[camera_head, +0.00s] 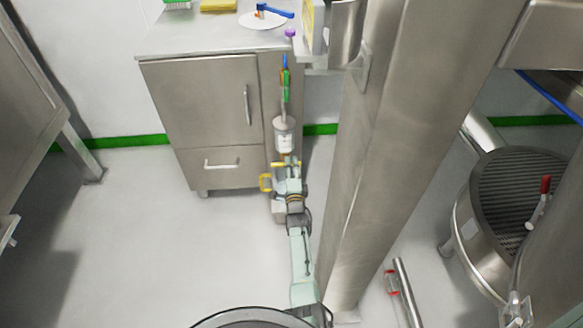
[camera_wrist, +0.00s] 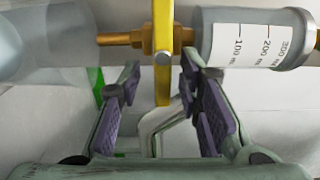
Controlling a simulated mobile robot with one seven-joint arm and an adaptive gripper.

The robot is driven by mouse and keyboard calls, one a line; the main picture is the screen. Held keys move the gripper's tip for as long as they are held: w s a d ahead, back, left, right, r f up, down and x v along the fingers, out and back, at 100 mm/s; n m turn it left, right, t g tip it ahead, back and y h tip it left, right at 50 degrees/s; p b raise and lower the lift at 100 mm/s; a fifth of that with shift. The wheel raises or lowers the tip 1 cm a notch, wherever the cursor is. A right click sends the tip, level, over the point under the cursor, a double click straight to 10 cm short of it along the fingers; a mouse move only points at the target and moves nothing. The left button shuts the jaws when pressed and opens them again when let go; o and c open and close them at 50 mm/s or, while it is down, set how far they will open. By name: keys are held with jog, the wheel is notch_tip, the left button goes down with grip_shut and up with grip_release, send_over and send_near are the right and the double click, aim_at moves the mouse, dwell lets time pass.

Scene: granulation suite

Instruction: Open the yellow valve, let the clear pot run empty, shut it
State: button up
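The clear pot (camera_head: 284,138), with a white label, hangs upright beside the cabinet. In the wrist view, the pot (camera_wrist: 252,38) lies at the right with its printed scale; I cannot tell its liquid level. A brass fitting (camera_wrist: 125,38) joins it to a clear vessel (camera_wrist: 45,42) at the left. The yellow valve lever (camera_wrist: 163,75) stands crosswise to this brass line. My gripper (camera_wrist: 160,72) is open, its purple-padded fingers on either side of the lever with visible gaps. In the head view my gripper (camera_head: 289,172) is just below the pot, partly hiding the valve.
A thick steel column (camera_head: 400,130) rises close on the right. A grated round vessel (camera_head: 515,195) stands far right. Floor at left is clear.

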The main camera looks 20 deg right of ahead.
jog(key=shift+a, duration=0.1)
jog(key=v, duration=0.7)
jog(key=shift+s, duration=0.2)
dwell(0.4)
jog(key=shift+r, duration=0.1)
jog(key=shift+a, duration=0.1)
dwell(0.4)
